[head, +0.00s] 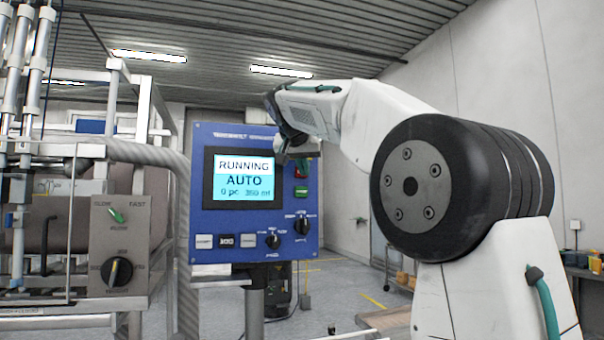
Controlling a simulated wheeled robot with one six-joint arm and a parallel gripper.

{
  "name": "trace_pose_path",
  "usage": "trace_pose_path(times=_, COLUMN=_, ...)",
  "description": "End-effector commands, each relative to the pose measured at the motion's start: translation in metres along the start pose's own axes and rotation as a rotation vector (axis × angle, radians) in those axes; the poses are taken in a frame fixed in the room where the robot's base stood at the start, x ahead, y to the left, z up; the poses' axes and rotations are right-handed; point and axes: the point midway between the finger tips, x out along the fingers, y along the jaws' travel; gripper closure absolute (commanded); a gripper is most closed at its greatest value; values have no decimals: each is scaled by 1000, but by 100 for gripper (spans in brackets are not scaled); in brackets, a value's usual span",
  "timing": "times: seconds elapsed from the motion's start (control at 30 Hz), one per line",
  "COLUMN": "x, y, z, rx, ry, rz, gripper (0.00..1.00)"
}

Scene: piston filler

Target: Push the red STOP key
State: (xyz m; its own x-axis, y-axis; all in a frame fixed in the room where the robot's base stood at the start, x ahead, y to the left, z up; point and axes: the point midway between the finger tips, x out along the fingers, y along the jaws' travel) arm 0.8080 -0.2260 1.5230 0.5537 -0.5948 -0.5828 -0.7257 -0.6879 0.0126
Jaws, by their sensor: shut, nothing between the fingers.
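The red STOP key (301,171) is on the right side of the blue control panel (225,137), in the head view. It is partly covered by my gripper and wrist just above it. A green key (301,191) sits directly below it. My gripper (282,159) is shut and empty, in front of the panel's upper right, a little left of and above the red key. Whether its tip touches the panel cannot be told. The panel's screen (240,178) reads RUNNING, AUTO, 0 pc and 360 ml.
Two dark knobs (302,226) and a row of small keys (227,241) are low on the panel. A grey box (119,246) with two selectors, metal tubing and the filler frame stand at left. Open floor (345,280) shows to the panel's right.

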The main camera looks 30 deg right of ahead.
Motion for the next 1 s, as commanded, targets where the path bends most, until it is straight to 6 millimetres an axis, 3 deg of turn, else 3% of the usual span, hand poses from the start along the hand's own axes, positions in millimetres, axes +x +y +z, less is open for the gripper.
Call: trace_pose_path(times=1.0, x=6, y=-4, z=-4, rx=0, ry=0, rz=0, gripper=100)
